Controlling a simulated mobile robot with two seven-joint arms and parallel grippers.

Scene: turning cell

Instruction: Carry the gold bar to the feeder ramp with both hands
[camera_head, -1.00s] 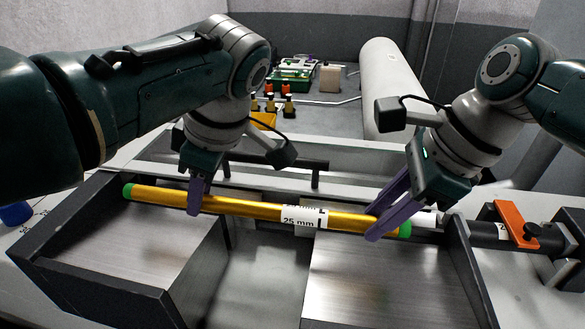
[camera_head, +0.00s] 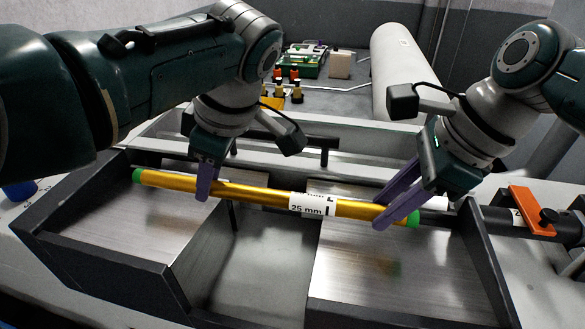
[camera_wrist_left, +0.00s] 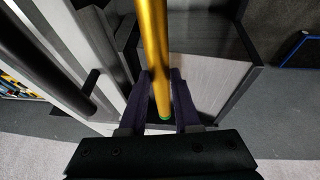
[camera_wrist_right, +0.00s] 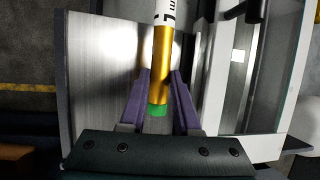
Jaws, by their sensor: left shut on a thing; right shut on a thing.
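The gold bar (camera_head: 262,195) has green ends and a white label reading 25 mm. It spans across the feeder ramp (camera_head: 70,243), a dark-walled tray with bare metal plates, and looks held above the plates. My left gripper (camera_head: 205,186) is shut on the bar toward its left end. My right gripper (camera_head: 393,208) is shut on it near its right green end. The left wrist view shows the bar (camera_wrist_left: 153,45) between the purple fingers (camera_wrist_left: 160,95). The right wrist view shows the bar (camera_wrist_right: 162,70) and its green end between the fingers (camera_wrist_right: 158,98).
A dark tube with an orange clamp (camera_head: 532,210) sits just right of the ramp. A dark rail with posts (camera_head: 323,152) runs behind it. A large pale cylinder (camera_head: 402,75), a green tray (camera_head: 303,66) and a yellow bin (camera_head: 272,103) stand farther back. A blue object (camera_head: 20,190) lies at the left.

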